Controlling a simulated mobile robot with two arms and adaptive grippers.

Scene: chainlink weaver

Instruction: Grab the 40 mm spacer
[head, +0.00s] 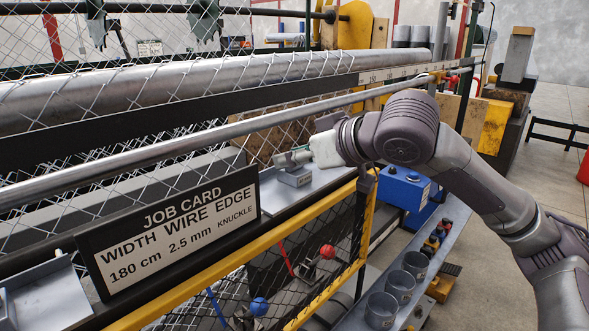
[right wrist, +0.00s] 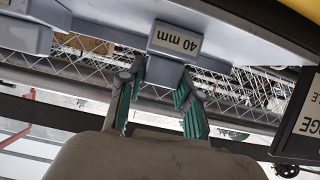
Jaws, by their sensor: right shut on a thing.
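The 40 mm spacer (right wrist: 176,42) is a grey block with a white "40 mm" label, upside down in the right wrist view. It also shows as a small grey block (head: 295,178) at the grey tray in the head view. My right gripper (right wrist: 162,76) has its green-padded fingers on either side of the spacer and is shut on it. In the head view this gripper (head: 291,158) reaches in from the right, just above the tray. I cannot tell whether the spacer touches the tray. My left gripper is not in view.
Another grey block (right wrist: 24,36) sits beside the spacer. The job card sign (head: 170,235) stands left of the tray. A long steel bar (head: 240,130) and chain-link mesh run behind. A yellow rail (head: 240,275) runs in front. A blue box (head: 404,188) and several cups are at right.

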